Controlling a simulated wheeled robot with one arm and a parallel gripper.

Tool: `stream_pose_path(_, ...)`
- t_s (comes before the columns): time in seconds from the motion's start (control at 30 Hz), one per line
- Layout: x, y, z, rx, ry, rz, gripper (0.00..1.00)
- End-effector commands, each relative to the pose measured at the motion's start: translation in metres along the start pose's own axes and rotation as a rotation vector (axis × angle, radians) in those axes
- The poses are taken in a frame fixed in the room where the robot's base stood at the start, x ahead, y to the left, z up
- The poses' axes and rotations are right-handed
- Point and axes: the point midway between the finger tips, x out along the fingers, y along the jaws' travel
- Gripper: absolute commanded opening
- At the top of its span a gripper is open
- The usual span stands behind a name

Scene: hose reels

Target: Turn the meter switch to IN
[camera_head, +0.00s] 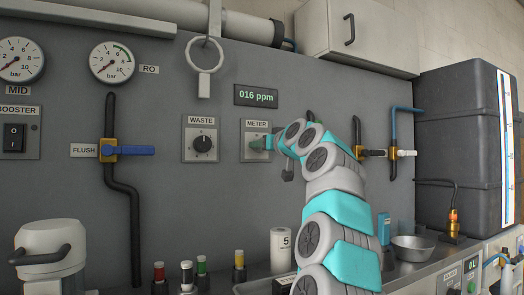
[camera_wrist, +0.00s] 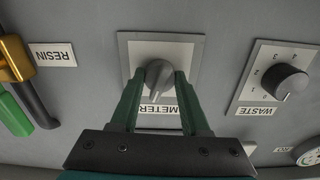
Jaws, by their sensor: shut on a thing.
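The meter switch (camera_wrist: 158,78) is a grey knob on a light plate labelled METER (camera_wrist: 185,52). In the wrist view my gripper (camera_wrist: 158,84) has its two green fingers on either side of the knob, shut on it. In the head view the meter plate (camera_head: 250,150) is on the grey panel, and my gripper (camera_head: 262,143) reaches it from the right. The knob is mostly hidden there by my gripper. The IN marking cannot be read in either view. A display (camera_head: 256,95) above the plate reads 016 ppm.
The WASTE dial (camera_head: 203,144) is left of the meter plate, with a hanging ring (camera_head: 204,84) above. A blue FLUSH lever (camera_head: 136,150) is further left. Bottles and a metal bowl (camera_head: 412,247) stand below.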

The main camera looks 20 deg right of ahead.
Motion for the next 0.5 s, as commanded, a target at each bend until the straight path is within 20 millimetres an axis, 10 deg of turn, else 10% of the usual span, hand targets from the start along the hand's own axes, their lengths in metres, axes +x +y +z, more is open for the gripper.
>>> stream_pose_path(0.5,-0.0002,0.0006,0.0,-0.295,0.0,0.001,0.0)
